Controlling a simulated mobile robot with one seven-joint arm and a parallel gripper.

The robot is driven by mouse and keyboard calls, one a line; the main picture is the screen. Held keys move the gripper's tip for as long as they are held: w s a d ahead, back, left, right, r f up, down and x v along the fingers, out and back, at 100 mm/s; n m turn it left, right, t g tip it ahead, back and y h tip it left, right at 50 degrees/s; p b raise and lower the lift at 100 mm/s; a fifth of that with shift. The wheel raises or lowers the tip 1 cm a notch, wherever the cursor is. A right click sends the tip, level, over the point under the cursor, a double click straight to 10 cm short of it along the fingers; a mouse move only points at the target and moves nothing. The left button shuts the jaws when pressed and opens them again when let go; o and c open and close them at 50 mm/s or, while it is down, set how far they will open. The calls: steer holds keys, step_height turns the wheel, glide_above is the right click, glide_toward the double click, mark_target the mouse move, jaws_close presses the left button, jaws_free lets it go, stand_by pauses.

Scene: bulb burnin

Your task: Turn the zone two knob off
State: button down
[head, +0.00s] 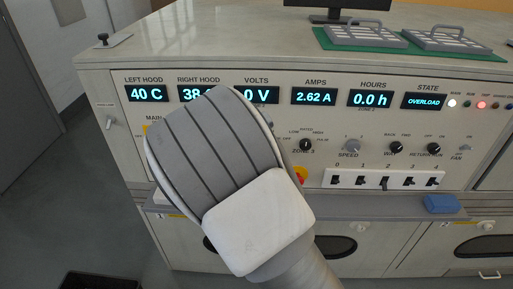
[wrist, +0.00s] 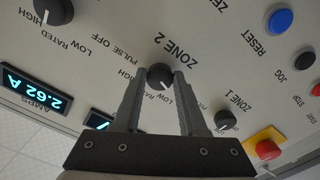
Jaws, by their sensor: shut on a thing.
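The zone two knob (wrist: 159,74) is a black round knob with a white pointer mark, beside the ZONE 2 label in the wrist view. The pointer faces the lower right of the picture, towards the LOW and RATED marks. My gripper (wrist: 164,78) has one finger on each side of this knob and is shut on it. In the head view my arm hides the knob and the gripper's fingers.
The zone one knob (wrist: 225,120) and a red emergency button (wrist: 265,148) are close to the right finger. A blue reset button (wrist: 278,21) lies farther off. The state display (head: 425,102) reads OVERLOAD; the amps display (head: 314,97) reads 2.62 A. A grey ledge (head: 395,206) runs below the panel.

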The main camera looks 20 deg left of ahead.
steer(key=shift+n, duration=0.6)
steer(key=shift+c, duration=2.2)
jaws_free()
steer(key=shift+s, duration=0.1)
steer(key=p+v, duration=0.5)
steer(key=v, duration=1.2)
steer(key=shift+d+p, duration=0.2)
steer(key=shift+p, duration=0.2)
